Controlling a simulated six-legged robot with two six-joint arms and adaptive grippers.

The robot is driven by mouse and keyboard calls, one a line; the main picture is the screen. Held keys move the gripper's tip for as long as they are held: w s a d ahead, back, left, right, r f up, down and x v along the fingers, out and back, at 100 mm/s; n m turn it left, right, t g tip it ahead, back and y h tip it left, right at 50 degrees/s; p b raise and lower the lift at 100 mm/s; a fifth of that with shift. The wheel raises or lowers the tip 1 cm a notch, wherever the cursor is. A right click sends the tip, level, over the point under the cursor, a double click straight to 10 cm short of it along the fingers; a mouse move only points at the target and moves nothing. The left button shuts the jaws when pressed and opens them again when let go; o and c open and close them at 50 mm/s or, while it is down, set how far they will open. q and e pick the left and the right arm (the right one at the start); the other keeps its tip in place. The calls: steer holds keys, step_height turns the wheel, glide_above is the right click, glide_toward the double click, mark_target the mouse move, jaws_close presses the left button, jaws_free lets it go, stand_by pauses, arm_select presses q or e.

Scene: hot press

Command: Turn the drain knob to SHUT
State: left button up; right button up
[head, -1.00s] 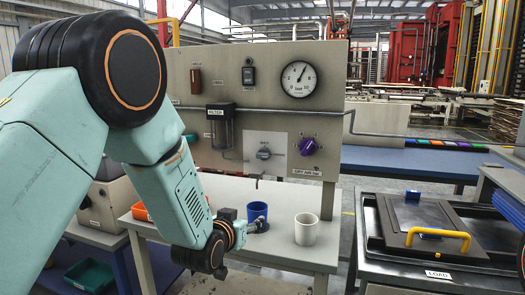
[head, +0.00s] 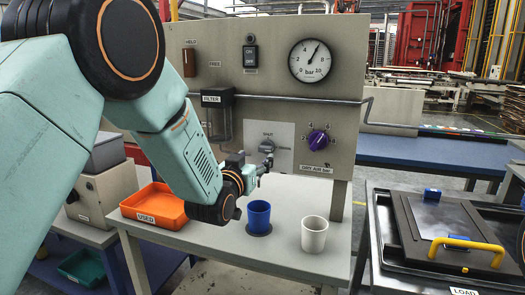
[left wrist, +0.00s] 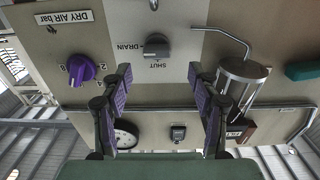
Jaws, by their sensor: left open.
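The grey drain knob (head: 267,146) sits on a pale plate (head: 284,133) on the upright panel. SHUT is printed above it and DRAIN to its right. In the left wrist view the picture is upside down, and the knob (left wrist: 156,46) shows with its grip lying sideways, in line with DRAIN. My left gripper (head: 264,166) is just below and in front of the knob in the head view. In the left wrist view its two purple-padded fingers (left wrist: 159,84) are spread and empty, with the knob beyond their tips, roughly centred between them. My right gripper is not in view.
A purple air knob (head: 318,139) is right of the drain knob, and the filter (head: 218,97) is to its left. A thin bent pipe ends near the plate. A blue cup (head: 258,215), a white cup (head: 314,234) and an orange tray (head: 155,205) stand on the table below.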

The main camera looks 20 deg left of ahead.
mark_target(264, 149)
arm_select(q)
steer(key=w, duration=0.6)
steer(key=shift+w+f, duration=0.2)
steer(key=shift+d+r, duration=0.2)
steer(key=shift+d, duration=0.05)
steer(key=shift+s+d+r, duration=0.3)
steer(key=shift+d+r, duration=0.05)
steer(key=shift+r, duration=0.25)
steer(key=shift+w+a+f, duration=0.45)
steer(key=shift+w+f, duration=0.2)
steer(key=shift+w, duration=0.05)
steer(key=shift+c, duration=0.8)
steer(key=shift+s+d+r, duration=0.35)
steer(key=shift+s+r, duration=0.05)
steer(key=c, duration=0.3)
steer(key=shift+s+r, duration=0.1)
steer(key=shift+c, duration=0.7)
steer(key=shift+a+f, duration=0.2)
steer(key=shift+a, duration=0.05)
steer(key=c, duration=0.3)
steer(key=shift+d, duration=0.15)
steer(key=shift+c, duration=1.4)
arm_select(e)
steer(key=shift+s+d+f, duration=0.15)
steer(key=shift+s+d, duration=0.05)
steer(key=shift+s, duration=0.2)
